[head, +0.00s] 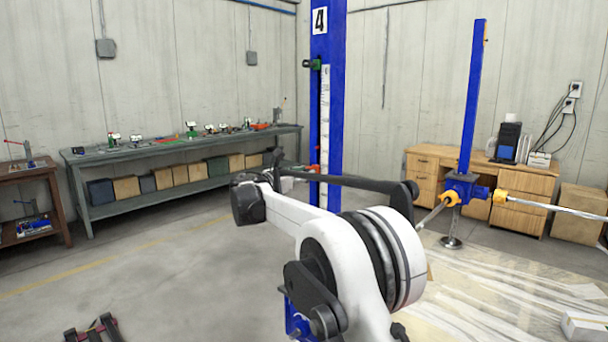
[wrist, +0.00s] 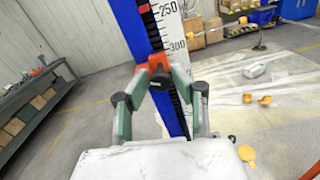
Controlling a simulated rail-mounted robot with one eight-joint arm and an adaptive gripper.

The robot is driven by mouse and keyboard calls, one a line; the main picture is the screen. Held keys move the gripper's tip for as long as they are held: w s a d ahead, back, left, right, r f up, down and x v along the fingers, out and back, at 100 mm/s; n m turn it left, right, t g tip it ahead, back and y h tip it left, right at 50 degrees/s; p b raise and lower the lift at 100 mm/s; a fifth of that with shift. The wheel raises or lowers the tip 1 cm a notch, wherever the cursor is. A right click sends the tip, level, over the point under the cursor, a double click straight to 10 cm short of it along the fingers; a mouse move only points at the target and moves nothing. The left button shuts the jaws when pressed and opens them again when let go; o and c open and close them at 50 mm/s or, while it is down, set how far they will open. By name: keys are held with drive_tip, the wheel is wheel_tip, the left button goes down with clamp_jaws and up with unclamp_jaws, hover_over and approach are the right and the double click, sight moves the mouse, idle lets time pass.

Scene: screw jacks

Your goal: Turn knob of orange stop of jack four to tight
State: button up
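Jack four is the blue column (head: 328,110) with a "4" sign and a white scale strip. Its orange stop (head: 313,169) sits low on the column, partly hidden by my arm. In the wrist view the orange stop (wrist: 160,66) shows close up, with a dark knob (wrist: 159,78) facing me. My gripper (wrist: 161,76) has its two fingers apart, one on each side of the knob. I cannot tell whether the fingertips touch it. In the head view my gripper (head: 279,160) is small and dark, just left of the column.
A green stop (head: 313,64) sits higher on the column. A long grey workbench (head: 180,150) with tools and boxes lines the left wall. Another blue jack (head: 466,185) stands at right near a wooden desk (head: 425,165). Plastic sheeting (head: 490,290) covers the right floor.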

clamp_jaws()
drive_tip(key=shift+m, duration=0.4)
drive_tip(key=m, duration=0.5)
drive_tip(key=shift+m, duration=0.3)
drive_tip(key=m, duration=0.4)
drive_tip(key=shift+m, duration=0.3)
drive_tip(key=m, duration=1.9)
drive_tip(key=shift+f+m, duration=0.25)
drive_tip(key=shift+m, duration=0.05)
